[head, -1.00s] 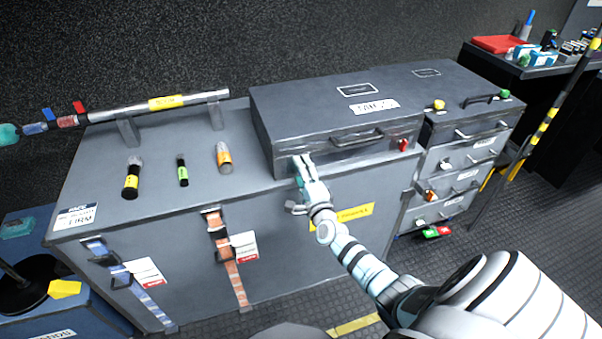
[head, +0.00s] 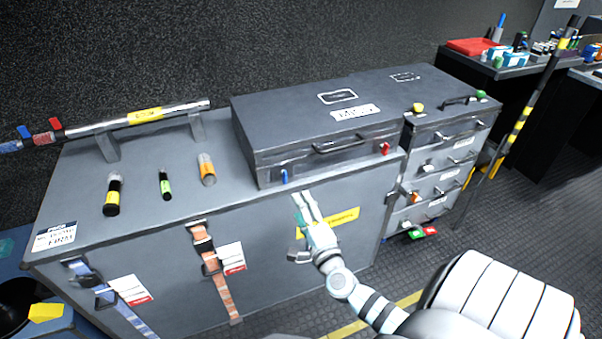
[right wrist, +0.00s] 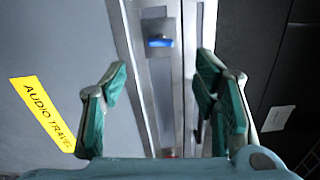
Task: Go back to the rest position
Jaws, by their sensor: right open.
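My right gripper (head: 300,225) is open and empty in front of the grey cabinet (head: 290,270), below the front edge of the closed grey case (head: 320,125). In the right wrist view its two green-padded fingers (right wrist: 162,100) stand apart with nothing held between them. A blue latch (head: 284,176) shows at the left of the case front and a red latch (head: 385,148) at the right. The blue latch also shows beyond the fingers in the right wrist view (right wrist: 160,42). My left gripper is not in view.
Several small cylinders, one of them orange (head: 207,170), stand on the cabinet top left of the case. A metal bar (head: 150,117) lies on supports behind them. A drawer unit (head: 440,170) stands right of the case.

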